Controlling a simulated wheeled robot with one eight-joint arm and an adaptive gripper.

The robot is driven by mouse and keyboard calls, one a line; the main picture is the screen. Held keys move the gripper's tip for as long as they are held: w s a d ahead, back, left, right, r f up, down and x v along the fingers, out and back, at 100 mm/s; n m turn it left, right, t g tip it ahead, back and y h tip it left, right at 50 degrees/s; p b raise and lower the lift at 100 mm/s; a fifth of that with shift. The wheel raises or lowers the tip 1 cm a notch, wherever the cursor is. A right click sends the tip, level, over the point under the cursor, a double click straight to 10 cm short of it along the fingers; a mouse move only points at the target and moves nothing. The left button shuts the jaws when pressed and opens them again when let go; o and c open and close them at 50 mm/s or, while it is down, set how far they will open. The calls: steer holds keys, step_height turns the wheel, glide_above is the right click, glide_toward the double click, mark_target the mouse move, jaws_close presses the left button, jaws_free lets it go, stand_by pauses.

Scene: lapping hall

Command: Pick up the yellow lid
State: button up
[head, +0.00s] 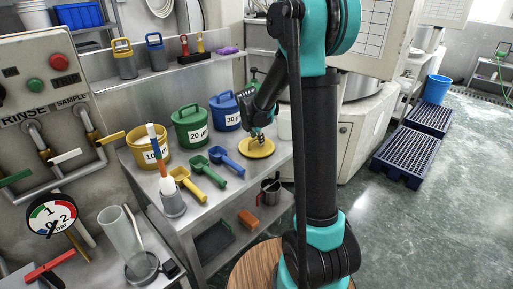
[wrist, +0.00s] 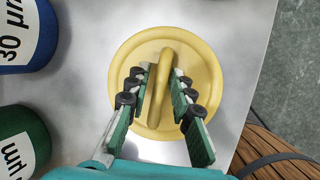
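The yellow lid (wrist: 207,93) is a round disc with a raised bar handle (wrist: 162,85). It lies flat on the steel table, and in the head view the lid (head: 262,151) is right of the scoops. My gripper (wrist: 162,75) is over the lid, one finger on each side of the bar handle. Small gaps seem to show between the fingers and the handle. In the head view my gripper (head: 257,135) points down at the lid. The yellow bucket (head: 146,154) marked 10 stands open-topped at the table's left.
A green bucket (head: 190,128) marked 20 and a blue bucket (head: 226,112) marked 30 stand behind the lid. Yellow, green and blue scoops (head: 205,176) lie left of it. The table's edge is close on the right.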

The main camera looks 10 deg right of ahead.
jaws_close()
stand_by(0.3)
